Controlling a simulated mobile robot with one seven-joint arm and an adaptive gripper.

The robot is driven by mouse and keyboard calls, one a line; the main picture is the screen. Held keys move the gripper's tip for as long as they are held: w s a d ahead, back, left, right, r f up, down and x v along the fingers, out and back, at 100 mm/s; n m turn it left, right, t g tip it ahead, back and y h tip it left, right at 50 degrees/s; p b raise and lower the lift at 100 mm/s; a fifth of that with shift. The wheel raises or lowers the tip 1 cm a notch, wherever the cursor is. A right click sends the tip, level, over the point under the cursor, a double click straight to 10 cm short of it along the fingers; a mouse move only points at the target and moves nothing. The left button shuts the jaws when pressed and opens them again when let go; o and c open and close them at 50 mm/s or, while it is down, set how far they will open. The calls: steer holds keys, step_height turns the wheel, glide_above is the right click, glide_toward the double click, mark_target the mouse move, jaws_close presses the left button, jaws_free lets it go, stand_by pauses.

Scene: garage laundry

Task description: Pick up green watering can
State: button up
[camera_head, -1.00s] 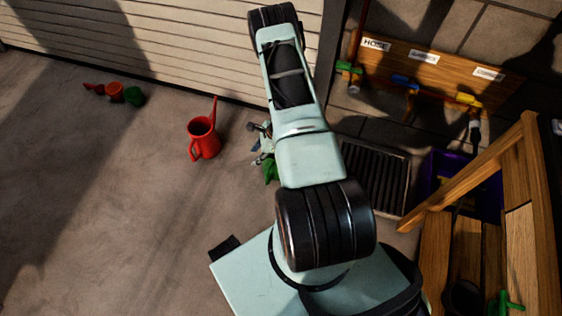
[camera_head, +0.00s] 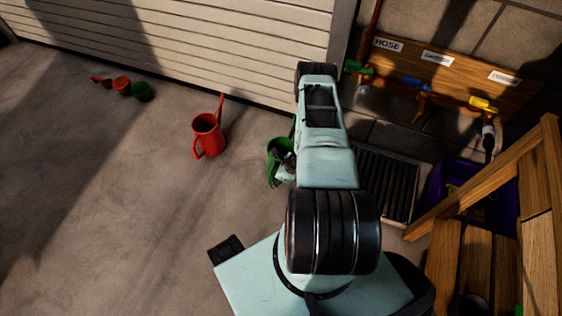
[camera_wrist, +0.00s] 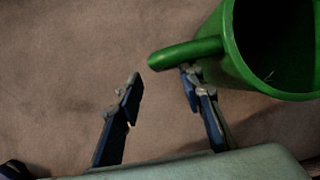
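The green watering can (camera_head: 271,158) stands on the concrete floor, partly hidden behind my arm in the head view. In the wrist view its open-topped body (camera_wrist: 236,62) fills the upper right, and its green handle bar sticks out to the left. My gripper (camera_wrist: 161,80) is open, its two fingers apart with bare floor between them. The right fingertip is close by the handle's underside; I cannot tell whether it touches. The left finger stands clear, left of and below the handle's end. In the head view my gripper is small and partly hidden at the can.
A red watering can (camera_head: 208,136) stands to the left of the green one. A dark floor grate (camera_head: 388,183), purple crate (camera_head: 470,207) and wooden frame (camera_head: 490,180) are at right.

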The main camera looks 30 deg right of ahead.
steer(key=b+x, duration=0.2)
steer(key=x, duration=0.2)
steer(key=shift+w+a, duration=0.1)
steer(key=shift+a, duration=0.05)
jaws_close()
